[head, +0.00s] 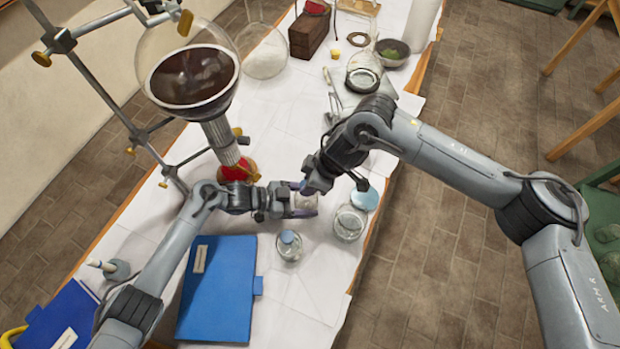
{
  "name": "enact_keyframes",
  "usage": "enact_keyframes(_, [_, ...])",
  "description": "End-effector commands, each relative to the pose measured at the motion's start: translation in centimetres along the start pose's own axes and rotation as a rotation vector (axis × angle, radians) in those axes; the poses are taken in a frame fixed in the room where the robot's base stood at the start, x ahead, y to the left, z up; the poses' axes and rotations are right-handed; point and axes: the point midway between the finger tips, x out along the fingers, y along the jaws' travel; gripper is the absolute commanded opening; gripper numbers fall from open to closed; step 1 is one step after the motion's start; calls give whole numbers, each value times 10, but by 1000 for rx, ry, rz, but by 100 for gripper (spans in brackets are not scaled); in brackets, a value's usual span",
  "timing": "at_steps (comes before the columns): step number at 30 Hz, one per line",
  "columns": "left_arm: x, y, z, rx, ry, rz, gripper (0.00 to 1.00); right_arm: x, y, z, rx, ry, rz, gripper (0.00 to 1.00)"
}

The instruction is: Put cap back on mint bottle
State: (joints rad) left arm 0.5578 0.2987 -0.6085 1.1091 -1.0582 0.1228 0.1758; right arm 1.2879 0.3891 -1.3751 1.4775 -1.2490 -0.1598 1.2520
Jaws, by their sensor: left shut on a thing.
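My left gripper (297,205) comes in from the left, low over the white-covered table. It is shut on a small clear glass bottle (304,203), which is partly hidden by the fingers. My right gripper (308,186) comes in from the right and points down right beside the top of this bottle. A small blue piece, perhaps the cap (303,184), shows at its fingertips. Whether the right fingers hold that piece, and whether it touches the bottle, I cannot tell. The bottle's label or contents are not readable.
A small bottle with a blue top (289,244) stands just in front. A glass jar (349,224) and a pale blue disc (365,199) are close on the right. A blue folder (218,290) lies front left. A large flask (190,75) on a stand rises behind left.

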Motion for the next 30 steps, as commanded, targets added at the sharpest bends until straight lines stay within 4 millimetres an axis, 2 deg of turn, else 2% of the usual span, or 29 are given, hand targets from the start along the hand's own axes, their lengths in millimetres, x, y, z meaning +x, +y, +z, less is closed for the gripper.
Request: enact_keyframes(30, [0, 0, 0, 0, 1, 0, 20, 9, 0, 4, 0, 0, -1, 6])
